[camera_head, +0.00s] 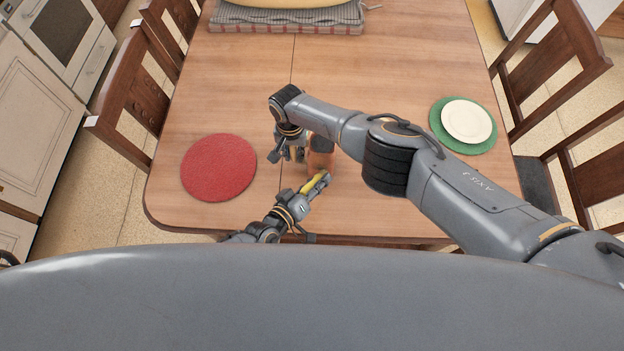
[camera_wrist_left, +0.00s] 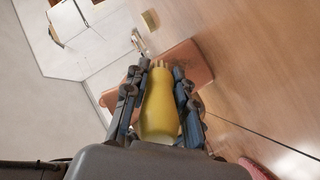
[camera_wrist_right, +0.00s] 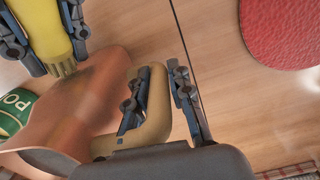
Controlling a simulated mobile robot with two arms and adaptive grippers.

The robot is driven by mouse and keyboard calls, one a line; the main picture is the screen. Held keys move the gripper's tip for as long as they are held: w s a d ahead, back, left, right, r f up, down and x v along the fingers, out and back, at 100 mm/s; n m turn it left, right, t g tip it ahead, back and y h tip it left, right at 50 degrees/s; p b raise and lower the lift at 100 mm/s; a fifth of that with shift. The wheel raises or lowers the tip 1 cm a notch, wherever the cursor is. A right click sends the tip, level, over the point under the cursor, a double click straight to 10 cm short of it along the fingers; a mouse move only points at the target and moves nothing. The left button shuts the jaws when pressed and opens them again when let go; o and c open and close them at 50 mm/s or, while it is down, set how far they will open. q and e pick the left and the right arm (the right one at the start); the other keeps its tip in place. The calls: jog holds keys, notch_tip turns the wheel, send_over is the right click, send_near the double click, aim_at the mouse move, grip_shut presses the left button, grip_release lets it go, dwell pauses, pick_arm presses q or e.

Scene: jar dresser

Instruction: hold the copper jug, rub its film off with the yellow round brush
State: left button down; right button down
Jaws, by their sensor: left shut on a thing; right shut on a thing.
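The copper jug (camera_head: 320,158) stands on the table near its front edge, partly hidden by my right arm in the head view. My right gripper (camera_wrist_right: 158,98) is shut on the jug's tan handle (camera_wrist_right: 152,122). The right wrist view shows a dark smudge on the jug's copper body (camera_wrist_right: 90,100), near the brush tip. My left gripper (camera_wrist_left: 160,100) is shut on the yellow round brush (camera_wrist_left: 160,112). In the right wrist view the brush's bristles (camera_wrist_right: 63,69) are at the jug's side, touching or very close. The jug also shows behind the brush in the left wrist view (camera_wrist_left: 190,64).
A red round mat (camera_head: 218,167) lies left of the jug. A white plate (camera_head: 467,121) on a green mat (camera_head: 437,118) is at the right. A green band with white letters (camera_wrist_right: 12,108) shows beside the jug body. Chairs flank the table.

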pick_arm(q)
jog(key=shift+s+d+r, duration=0.1)
jog(key=shift+s+d, duration=0.05)
jog(key=shift+d, duration=1.1)
jog(key=shift+d+r, duration=0.1)
jog(key=shift+r, duration=0.3)
jog(key=shift+w+a+r, duration=0.1)
jog(key=shift+w+a, duration=0.05)
jog(key=shift+a, duration=1.7)
jog(key=shift+w+a+r, duration=0.1)
jog(key=shift+a, duration=1.75)
jog(key=shift+s+a, duration=0.2)
jog(key=shift+s, duration=2.3)
